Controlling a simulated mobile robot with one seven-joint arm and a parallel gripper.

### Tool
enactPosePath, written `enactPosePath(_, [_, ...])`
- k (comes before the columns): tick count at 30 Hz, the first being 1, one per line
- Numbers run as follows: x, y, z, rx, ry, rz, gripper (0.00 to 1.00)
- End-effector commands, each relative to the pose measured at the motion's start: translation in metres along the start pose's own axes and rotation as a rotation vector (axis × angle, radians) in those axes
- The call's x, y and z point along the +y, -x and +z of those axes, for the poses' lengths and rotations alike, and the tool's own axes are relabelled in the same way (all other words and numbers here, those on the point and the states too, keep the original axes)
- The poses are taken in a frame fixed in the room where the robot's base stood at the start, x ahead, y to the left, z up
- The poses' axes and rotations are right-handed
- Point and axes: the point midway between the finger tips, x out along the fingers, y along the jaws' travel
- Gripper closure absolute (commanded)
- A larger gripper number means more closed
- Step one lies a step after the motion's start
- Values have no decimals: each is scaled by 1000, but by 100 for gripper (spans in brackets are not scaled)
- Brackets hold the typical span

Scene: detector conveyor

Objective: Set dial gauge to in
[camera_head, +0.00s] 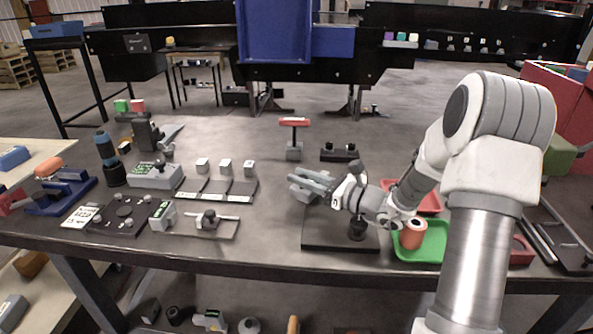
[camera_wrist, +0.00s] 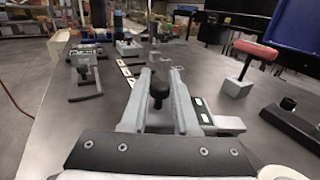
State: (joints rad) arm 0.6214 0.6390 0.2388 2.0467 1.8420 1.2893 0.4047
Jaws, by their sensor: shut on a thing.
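I cannot clearly pick out a dial gauge by its face or markings. My gripper (camera_head: 302,184) reaches left from the arm, over a dark flat base plate (camera_head: 328,240) near the front of the table. A dark knob (camera_head: 357,229) stands on this plate below the wrist. In the wrist view, my gripper (camera_wrist: 162,78) is shut on a black round-topped piece (camera_wrist: 158,90), which shows between its two grey fingers. Its lower part is hidden by the fingers. A grey bar (camera_wrist: 229,122) sticks out to the right beside the right finger.
A green tray (camera_head: 432,248) with an orange-brown roll (camera_head: 412,234) stands right of the plate. A red-handled T-post (camera_head: 294,138) stands behind. Left are a small grey clamp (camera_head: 210,220) and several pale blocks (camera_head: 226,168). The table is clear between blocks and post.

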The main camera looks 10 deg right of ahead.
Motion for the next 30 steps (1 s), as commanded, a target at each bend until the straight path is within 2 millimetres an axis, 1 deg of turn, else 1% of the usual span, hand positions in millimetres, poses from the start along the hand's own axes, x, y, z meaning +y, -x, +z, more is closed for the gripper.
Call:
enactPosePath(1, [-2,4,4,-4,2,25,100])
enactPosePath(7, [-2,13,2,-2,2,109,100])
enactPosePath(18, [-1,15,1,-1,1,127,100])
enactPosePath(19, [-1,15,1,-1,1,126,70])
enactPosePath(21, [-1,15,1,-1,1,126,57])
enactPosePath(24, [-1,15,1,0,1,126,42])
enactPosePath(30, [-1,15,0,0,0,127,42])
